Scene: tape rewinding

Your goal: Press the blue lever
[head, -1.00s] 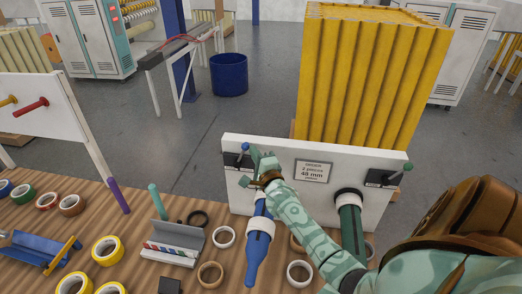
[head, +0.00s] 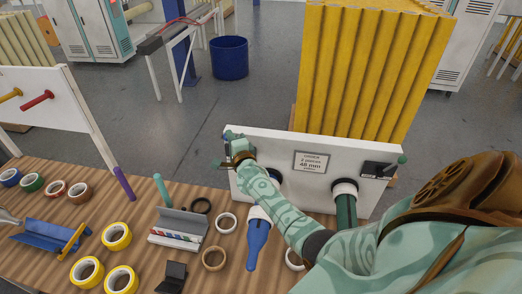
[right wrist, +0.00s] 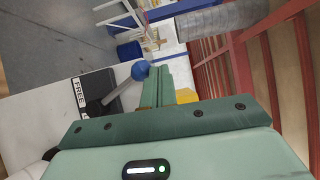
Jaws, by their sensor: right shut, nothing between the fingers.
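The blue lever shows in the right wrist view as a blue ball knob (right wrist: 140,70) on a grey shaft rising from a black base beside a "FREE" label. My right gripper (head: 231,136) is at the upper left corner of the white panel (head: 262,141) and covers most of the lever in the head view. In the right wrist view its fingers (right wrist: 158,76) are shut and empty, with the knob right beside their tips. I cannot tell whether they touch. My left gripper is not in view.
A green-knobbed lever (head: 402,160) sits at the panel's right end. Tape rolls (head: 117,236) and a grey dispenser (head: 180,226) lie on the wooden table. A yellow stack (head: 375,70) stands behind.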

